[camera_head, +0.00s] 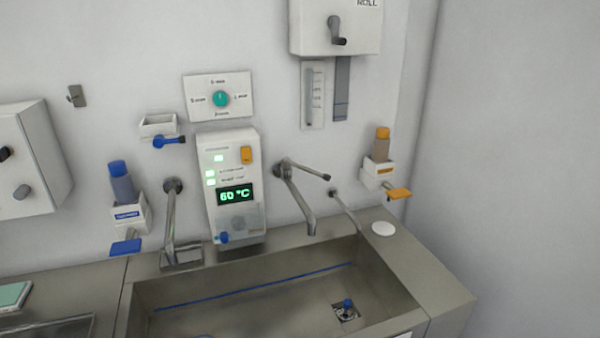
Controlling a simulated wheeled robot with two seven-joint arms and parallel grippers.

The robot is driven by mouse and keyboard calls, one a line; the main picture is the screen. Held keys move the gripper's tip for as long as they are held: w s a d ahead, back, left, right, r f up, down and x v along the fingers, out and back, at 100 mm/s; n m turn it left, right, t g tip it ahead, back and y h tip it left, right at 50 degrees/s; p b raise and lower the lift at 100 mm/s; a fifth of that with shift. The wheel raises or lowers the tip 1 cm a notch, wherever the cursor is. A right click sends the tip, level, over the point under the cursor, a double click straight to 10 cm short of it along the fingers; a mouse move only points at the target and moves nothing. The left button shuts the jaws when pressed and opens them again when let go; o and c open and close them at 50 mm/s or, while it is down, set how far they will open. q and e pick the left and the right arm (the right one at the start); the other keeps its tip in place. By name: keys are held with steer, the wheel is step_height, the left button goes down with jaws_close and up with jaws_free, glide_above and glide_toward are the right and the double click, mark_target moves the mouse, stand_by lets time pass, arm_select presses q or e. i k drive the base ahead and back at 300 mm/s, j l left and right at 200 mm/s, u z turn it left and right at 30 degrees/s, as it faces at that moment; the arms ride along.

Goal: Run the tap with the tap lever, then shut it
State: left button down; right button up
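A metal tap (299,200) is mounted on the wall above the right half of the sink (394,272), its spout angled down over the back of the basin. Its lever (310,172) reaches to the right from the tap body and slopes slightly down to a dark tip. I see no clear stream of water under the spout. A second metal spout (169,215) stands at the left, and a thin pipe (345,211) at the right. Neither of my grippers is in view.
A wall control box (225,160) reading 60 °C hangs left of the tap. Dispensers with a blue lever (125,247) and an orange lever (399,193) flank the sink. A roll holder (310,28) is above. The basin holds a drain with a blue knob (347,304).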

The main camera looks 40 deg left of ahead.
mark_target(286, 163)
steer(key=l+u, duration=0.1)
steer(key=u, duration=0.15)
steer(key=i+l+u, duration=0.2)
steer(key=l, duration=0.2)
steer(key=l+u, duration=0.2)
steer(key=l, duration=0.2)
steer(key=i+l+u, duration=0.2)
steer(key=l, duration=0.25)
